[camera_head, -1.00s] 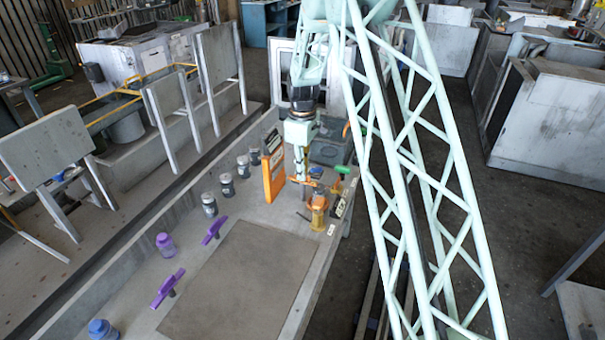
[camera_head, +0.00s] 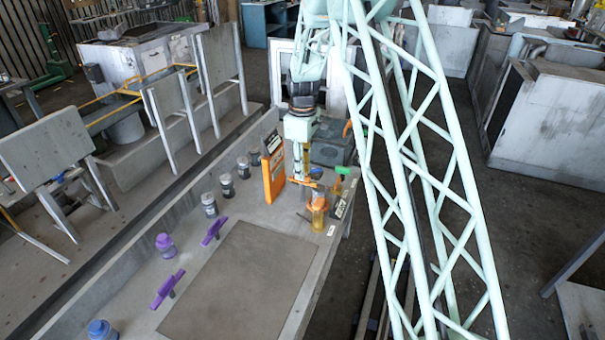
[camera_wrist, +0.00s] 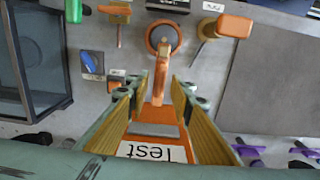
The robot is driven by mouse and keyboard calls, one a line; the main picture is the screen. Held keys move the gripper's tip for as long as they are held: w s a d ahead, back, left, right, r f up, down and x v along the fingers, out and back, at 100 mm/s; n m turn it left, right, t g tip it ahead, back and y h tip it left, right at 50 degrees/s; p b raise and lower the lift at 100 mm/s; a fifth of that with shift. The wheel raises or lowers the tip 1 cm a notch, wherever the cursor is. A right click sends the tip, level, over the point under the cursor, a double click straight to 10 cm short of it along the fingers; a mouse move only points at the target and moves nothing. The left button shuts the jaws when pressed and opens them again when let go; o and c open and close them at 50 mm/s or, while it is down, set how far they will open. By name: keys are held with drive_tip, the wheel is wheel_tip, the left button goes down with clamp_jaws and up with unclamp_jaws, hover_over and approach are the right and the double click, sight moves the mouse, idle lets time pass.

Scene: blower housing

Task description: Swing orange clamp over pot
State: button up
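The orange clamp (camera_wrist: 160,75) shows in the wrist view as a narrow upright arm reaching to a round grey pot (camera_wrist: 163,38) with an orange rim. My gripper (camera_wrist: 157,90) is open, its two yellow-padded fingers on either side of the lower part of the clamp arm, with gaps visible. An orange panel with a white "Test" label (camera_wrist: 150,151) shows between and below the fingers. In the head view my gripper (camera_head: 303,168) points down over the bench beside the orange panel (camera_head: 273,176). The pot is not clearly seen there.
A dark bin (camera_wrist: 62,70) stands left of the fingers in the wrist view. An orange-handled tool (camera_wrist: 234,25) is at upper right. In the head view, jars (camera_head: 209,205) and purple handles (camera_head: 168,289) line the bench, beside a bare grey mat (camera_head: 240,285).

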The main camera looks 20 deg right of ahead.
wheel_tip(320, 180, up, 10)
drive_tip(key=shift+r, duration=0.15)
idle(0.4)
drive_tip(key=shift+r, duration=0.1)
idle(0.5)
drive_tip(key=s+a+r+m+t+b, duration=0.15)
drive_tip(key=s+a+r, duration=0.35)
drive_tip(key=s+r, duration=0.65)
drive_tip(key=s+a+r+m, duration=0.3)
drive_tip(key=s+a+r, duration=0.2)
drive_tip(key=s+r, duration=0.65)
drive_tip(key=s+a+m+t+b, duration=0.1)
drive_tip(key=s+a+m, duration=0.1)
drive_tip(key=s, duration=1.4)
drive_tip(key=s+a+m+t, duration=0.1)
drive_tip(key=s+a+m, duration=0.1)
drive_tip(key=s, duration=1.4)
drive_tip(key=shift+s+a+r+b, duration=0.15)
drive_tip(key=shift+s+a+b, duration=0.2)
drive_tip(key=shift+a, duration=0.3)
